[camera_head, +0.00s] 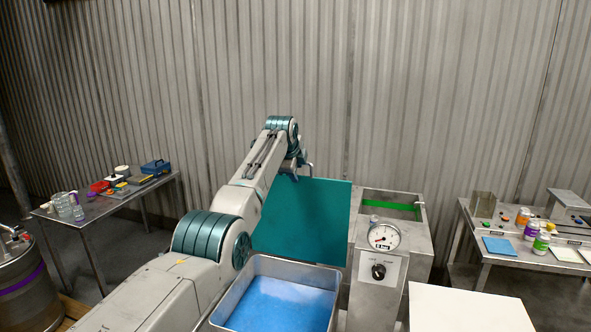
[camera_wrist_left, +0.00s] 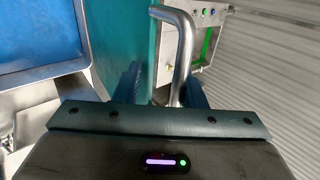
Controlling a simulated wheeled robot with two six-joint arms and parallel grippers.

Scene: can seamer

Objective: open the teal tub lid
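The teal lid (camera_head: 308,222) stands raised, close to upright, behind the metal tub (camera_head: 333,310), so the tub is uncovered and shows a blue inside. The lid also shows edge-on in the left wrist view (camera_wrist_left: 122,35). A bent metal handle (camera_wrist_left: 185,45) sticks out from it. My left gripper (camera_head: 300,166) is at the lid's upper edge, and in the wrist view its two dark fingers lie on either side of the handle. The handle is nearer the right finger there; whether both fingers press on it is unclear. My right gripper is not in view.
A metal machine with a dial gauge (camera_head: 384,236) and a knob stands right of the tub. Side tables with small items stand at the left (camera_head: 92,222) and right (camera_head: 497,255). A white surface (camera_head: 465,308) lies front right. A keg (camera_head: 25,285) is far left.

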